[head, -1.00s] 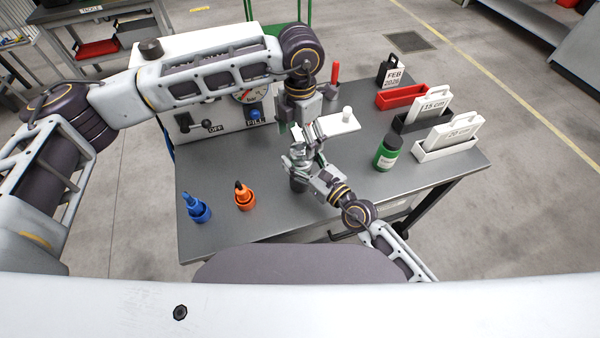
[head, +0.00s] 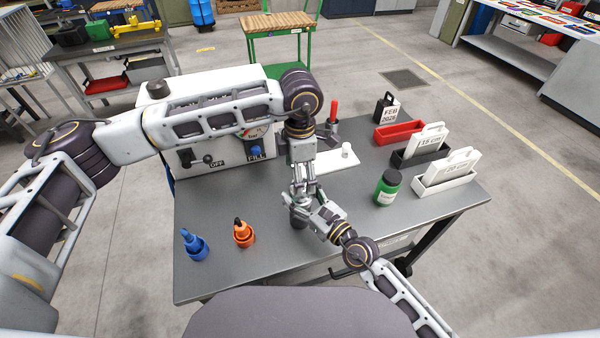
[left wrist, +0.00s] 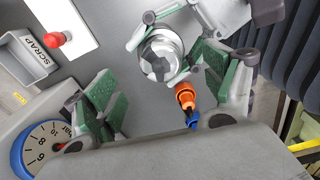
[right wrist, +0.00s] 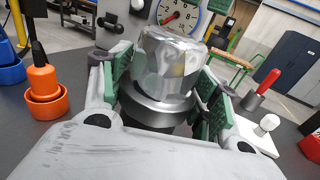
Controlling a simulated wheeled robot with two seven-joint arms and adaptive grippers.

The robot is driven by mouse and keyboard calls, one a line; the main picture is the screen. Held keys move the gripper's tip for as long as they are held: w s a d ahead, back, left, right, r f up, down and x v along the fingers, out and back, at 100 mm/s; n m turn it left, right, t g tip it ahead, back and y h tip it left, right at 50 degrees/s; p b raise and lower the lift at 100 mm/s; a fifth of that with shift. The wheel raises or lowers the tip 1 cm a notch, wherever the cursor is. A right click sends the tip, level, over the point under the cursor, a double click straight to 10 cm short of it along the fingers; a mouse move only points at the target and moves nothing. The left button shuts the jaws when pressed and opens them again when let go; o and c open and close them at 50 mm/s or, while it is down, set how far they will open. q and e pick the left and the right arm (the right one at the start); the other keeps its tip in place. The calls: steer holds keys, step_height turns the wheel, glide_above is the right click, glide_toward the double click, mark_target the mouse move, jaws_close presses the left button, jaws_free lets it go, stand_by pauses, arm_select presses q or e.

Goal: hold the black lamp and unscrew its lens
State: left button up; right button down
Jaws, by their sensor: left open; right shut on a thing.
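The black lamp (head: 298,219) is upright above the bench, its dark body low in the head view. In the right wrist view its clear faceted lens (right wrist: 168,62) sits on a grey metal ring (right wrist: 155,108). My right gripper (right wrist: 160,85) is shut around the lamp, with green pads on both sides. The lens top also shows in the left wrist view (left wrist: 160,57). My left gripper (left wrist: 168,100) is open and points down from above, its pads apart, with the lens beyond them. In the head view the left gripper (head: 300,188) partly hides the lens.
Orange (head: 243,233) and blue (head: 194,245) bottles in holders stand at the bench's left front. A green bottle (head: 387,188), red tray (head: 398,132) and labelled bins are right. The gauge box (head: 222,150) is behind. The front middle bench is clear.

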arm_select(q)
steer(key=m, duration=2.7)
steer(key=shift+m, duration=1.8)
steer(key=shift+f, duration=0.1)
